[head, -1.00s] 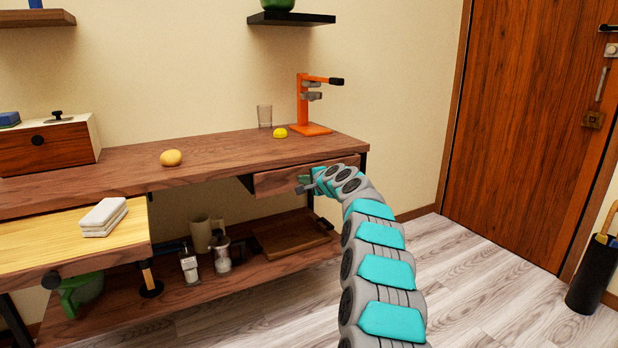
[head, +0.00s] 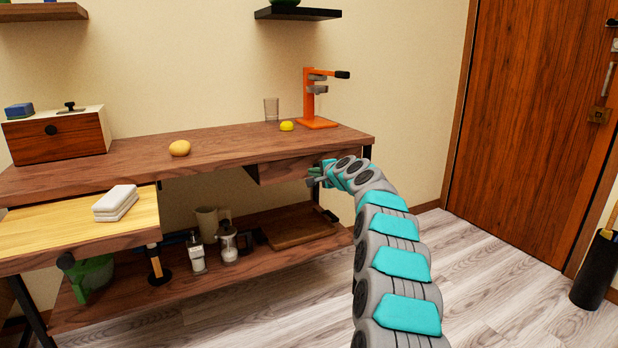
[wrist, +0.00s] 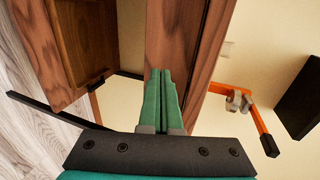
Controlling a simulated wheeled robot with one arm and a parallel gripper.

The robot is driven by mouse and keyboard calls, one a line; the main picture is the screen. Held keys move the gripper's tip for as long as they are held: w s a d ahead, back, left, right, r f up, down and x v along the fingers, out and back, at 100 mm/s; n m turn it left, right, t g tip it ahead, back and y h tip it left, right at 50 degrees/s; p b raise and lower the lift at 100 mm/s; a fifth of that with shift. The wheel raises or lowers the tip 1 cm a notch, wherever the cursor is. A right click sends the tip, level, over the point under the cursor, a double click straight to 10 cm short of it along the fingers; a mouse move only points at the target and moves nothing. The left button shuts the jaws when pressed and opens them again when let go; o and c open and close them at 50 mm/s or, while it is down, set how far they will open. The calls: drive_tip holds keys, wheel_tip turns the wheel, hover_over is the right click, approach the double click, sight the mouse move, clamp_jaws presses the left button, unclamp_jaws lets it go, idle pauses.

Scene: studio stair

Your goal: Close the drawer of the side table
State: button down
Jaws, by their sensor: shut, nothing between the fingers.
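The side table (head: 215,148) is a long wooden bench along the wall. A wooden drawer front (head: 287,169) shows under the right part of its top. A dark piece shows at its left end; how far out it sits is hard to tell. My gripper (head: 313,181) is shut and empty at the drawer front's right part, which my arm partly hides. In the wrist view my green fingers (wrist: 160,98) are together, pointing at the wooden front. Whether they touch it is unclear. At the left, a pale board (head: 50,232) with a dark knob sticks out below the top.
A wooden box (head: 55,138), a yellow potato-like item (head: 179,148), a glass (head: 271,109) and an orange stand (head: 309,100) are on top. The lower shelf (head: 185,282) holds jars and a tray.

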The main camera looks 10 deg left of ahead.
drive_tip(key=shift+b+v, duration=0.7)
drive_tip(key=shift+v, duration=3.85)
drive_tip(key=s+a+f+n+g, duration=0.2)
drive_tip(key=s+n+g, duration=0.55)
drive_tip(key=s, duration=1.95)
drive_tip(key=s+d+f+n+g+h, duration=0.1)
drive_tip(key=s+d+f, duration=0.3)
drive_tip(key=s, duration=0.9)
drive_tip(key=s+d+f+n+g+h+p, duration=0.1)
drive_tip(key=s+d+f+g+h, duration=0.2)
drive_tip(key=s+d, duration=0.7)
drive_tip(key=s+d+f+n+g+h, duration=0.1)
drive_tip(key=s+d+f+h, duration=0.3)
drive_tip(key=s, duration=1.3)
drive_tip(key=d+f+g, duration=0.1)
drive_tip(key=d+f, duration=0.1)
drive_tip(key=d, duration=0.1)
drive_tip(key=shift+d+f+n+p, duration=0.25)
drive_tip(key=shift+d+n+p, duration=0.1)
